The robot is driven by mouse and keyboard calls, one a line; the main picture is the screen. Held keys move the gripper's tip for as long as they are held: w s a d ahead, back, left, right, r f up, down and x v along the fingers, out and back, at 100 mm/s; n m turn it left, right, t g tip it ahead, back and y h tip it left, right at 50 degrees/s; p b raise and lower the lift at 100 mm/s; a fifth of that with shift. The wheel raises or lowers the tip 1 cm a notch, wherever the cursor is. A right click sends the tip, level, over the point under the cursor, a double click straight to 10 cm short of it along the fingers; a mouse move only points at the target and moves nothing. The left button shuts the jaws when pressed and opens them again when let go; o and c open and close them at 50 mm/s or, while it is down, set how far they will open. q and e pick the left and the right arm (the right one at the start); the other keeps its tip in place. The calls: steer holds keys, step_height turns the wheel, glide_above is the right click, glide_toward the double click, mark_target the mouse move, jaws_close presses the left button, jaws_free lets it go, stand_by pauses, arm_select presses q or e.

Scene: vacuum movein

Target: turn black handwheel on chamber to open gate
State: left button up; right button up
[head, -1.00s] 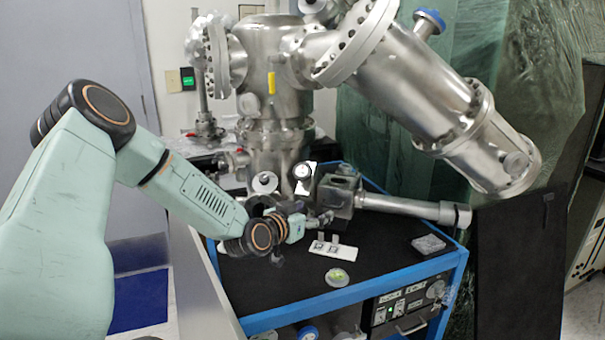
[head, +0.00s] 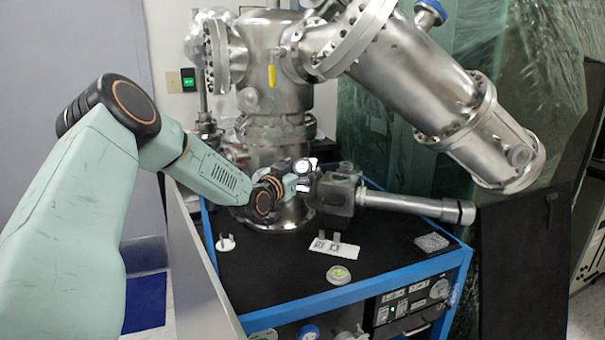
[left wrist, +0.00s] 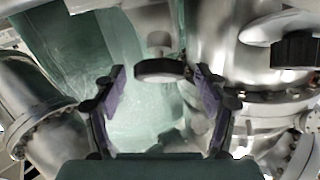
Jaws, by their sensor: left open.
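The steel chamber (head: 272,70) stands at the back of the cart. A dark round handwheel (left wrist: 160,71) with a pale stem shows in the left wrist view, just beyond and between the fingertips. My left gripper (left wrist: 160,92) is open, with one finger on each side of the wheel's line and nothing visibly gripped; I cannot tell whether either finger touches it. In the head view my left gripper (head: 303,174) is in front of the lower chamber and largely hides the handwheel there. My right gripper is not in view.
A dark block with a horizontal steel tube (head: 410,206) sits just right of the gripper. A white plate (head: 334,248), a round level (head: 338,274) and a grey pad (head: 431,242) lie on the black cart top. A large slanted steel cylinder (head: 430,85) hangs above right.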

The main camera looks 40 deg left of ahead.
arm_select(q)
steer(key=shift+w+a, duration=0.15)
steer(key=shift+w, duration=0.45)
steer(key=shift+c, duration=0.3)
steer(key=shift+c, duration=0.7)
steer(key=c, duration=1)
steer(key=shift+o, duration=0.2)
steer(key=shift+n, duration=0.3)
